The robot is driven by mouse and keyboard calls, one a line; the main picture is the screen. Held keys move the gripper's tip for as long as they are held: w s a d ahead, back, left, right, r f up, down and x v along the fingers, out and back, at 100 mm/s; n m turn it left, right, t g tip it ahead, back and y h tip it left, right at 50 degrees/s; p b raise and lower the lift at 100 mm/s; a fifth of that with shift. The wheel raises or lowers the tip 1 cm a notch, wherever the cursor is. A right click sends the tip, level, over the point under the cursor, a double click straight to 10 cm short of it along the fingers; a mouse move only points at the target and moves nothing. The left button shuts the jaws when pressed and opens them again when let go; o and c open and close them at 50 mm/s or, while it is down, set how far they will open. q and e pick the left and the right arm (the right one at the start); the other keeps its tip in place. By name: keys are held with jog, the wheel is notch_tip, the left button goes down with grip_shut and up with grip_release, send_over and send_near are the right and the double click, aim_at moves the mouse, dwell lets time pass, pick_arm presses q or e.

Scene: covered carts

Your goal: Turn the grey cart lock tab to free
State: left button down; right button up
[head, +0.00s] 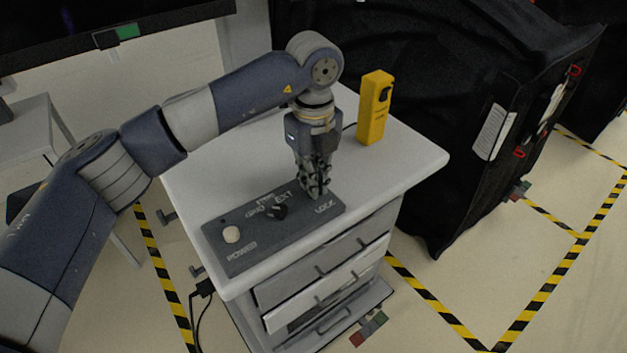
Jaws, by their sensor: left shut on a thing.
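The grey cart (192,170) stands in the middle of the head view. A dark control panel (255,245) lies on its top, with a round pale button by the word POWER, a black knob in the middle and the word LOCK at its right end. My left gripper (315,192) points down at the panel's right end, just behind the word LOCK. Its fingers are shut on the lock tab, which they hide, so I cannot tell which way the tab is turned. My right gripper is out of view.
A yellow device (375,108) stands upright on the cart top behind my gripper. Black-covered carts (430,60) fill the back right. The grey cart has drawers (320,270) in front. Striped floor tape (540,300) and open floor lie to the right.

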pick_arm(q)
jog(key=shift+w+r, duration=0.1)
jog(key=shift+r, duration=0.05)
dwell(0.3)
jog(key=c, duration=1.8)
grip_release()
jog(key=shift+o, duration=0.2)
notch_tip(320, 180, up, 12)
